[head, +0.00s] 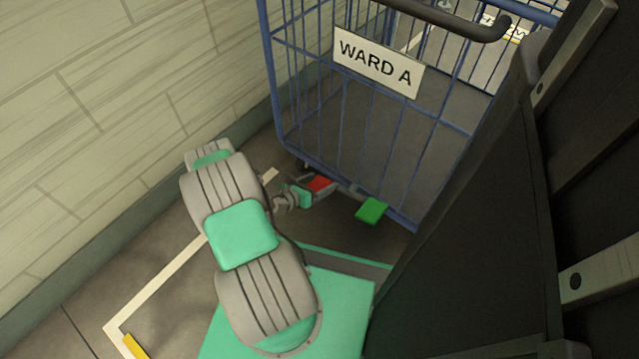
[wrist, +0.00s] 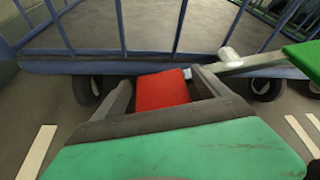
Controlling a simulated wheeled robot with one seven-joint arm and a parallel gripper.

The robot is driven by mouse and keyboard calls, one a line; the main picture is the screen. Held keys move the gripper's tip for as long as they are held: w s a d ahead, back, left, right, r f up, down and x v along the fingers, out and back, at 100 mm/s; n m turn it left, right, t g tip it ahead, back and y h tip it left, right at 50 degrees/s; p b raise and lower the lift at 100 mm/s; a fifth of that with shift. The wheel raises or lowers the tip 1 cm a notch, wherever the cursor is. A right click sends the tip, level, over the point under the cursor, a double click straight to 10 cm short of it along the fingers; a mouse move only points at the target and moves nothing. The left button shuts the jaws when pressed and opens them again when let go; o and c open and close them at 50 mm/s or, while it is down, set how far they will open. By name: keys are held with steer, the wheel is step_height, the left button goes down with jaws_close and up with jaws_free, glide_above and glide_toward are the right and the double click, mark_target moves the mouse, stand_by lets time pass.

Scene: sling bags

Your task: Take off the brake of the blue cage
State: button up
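The blue cage (head: 375,110) stands at the upper middle of the head view, with a WARD A sign on its side. Its lower rail and bars (wrist: 150,66) cross the wrist view. A red pedal (head: 319,184) is low at the cage's near edge; it also shows in the wrist view (wrist: 162,90). A green pedal (head: 371,210) is to its right, at the end of a grey bar, and shows at the wrist view's right edge (wrist: 304,58). My gripper (head: 308,188) is low at the red pedal, its fingers apart on either side of it; firm contact cannot be told.
A pale brick wall (head: 90,110) runs along the left. A dark panelled structure (head: 470,240) fills the right. Cage wheels (wrist: 264,88) stand on the floor under the rail. White floor lines (head: 160,285) and a yellow mark (head: 134,346) lie at the lower left.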

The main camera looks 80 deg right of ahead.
jaws_close()
stand_by(0.8)
